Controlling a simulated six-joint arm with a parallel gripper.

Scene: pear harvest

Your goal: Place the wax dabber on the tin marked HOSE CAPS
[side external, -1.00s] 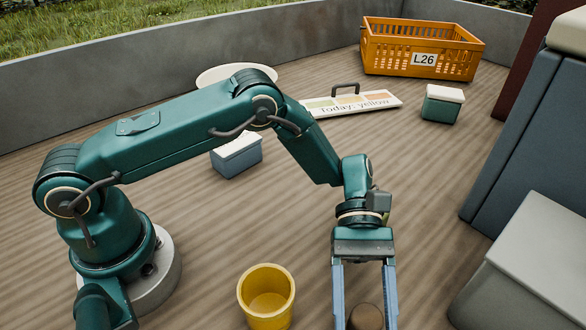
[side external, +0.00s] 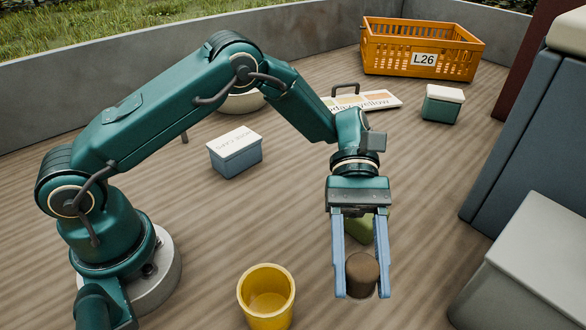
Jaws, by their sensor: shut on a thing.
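My gripper (side external: 359,293) is at the lower right of the side view, pointing down. It is shut on a brown, rounded cylinder, which looks like the wax dabber (side external: 362,272). A green shape (side external: 360,230) shows above it between the fingers; I cannot tell whether it is part of the dabber or a thing behind. The tin marked HOSE CAPS (side external: 236,160) is a blue box with a white lid, left of centre. The gripper is to the right of the tin and nearer the camera.
A yellow cup (side external: 267,292) stands left of the gripper. A green tin with a white lid (side external: 442,105) is at the right back. Grey boxes (side external: 535,265) edge the right.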

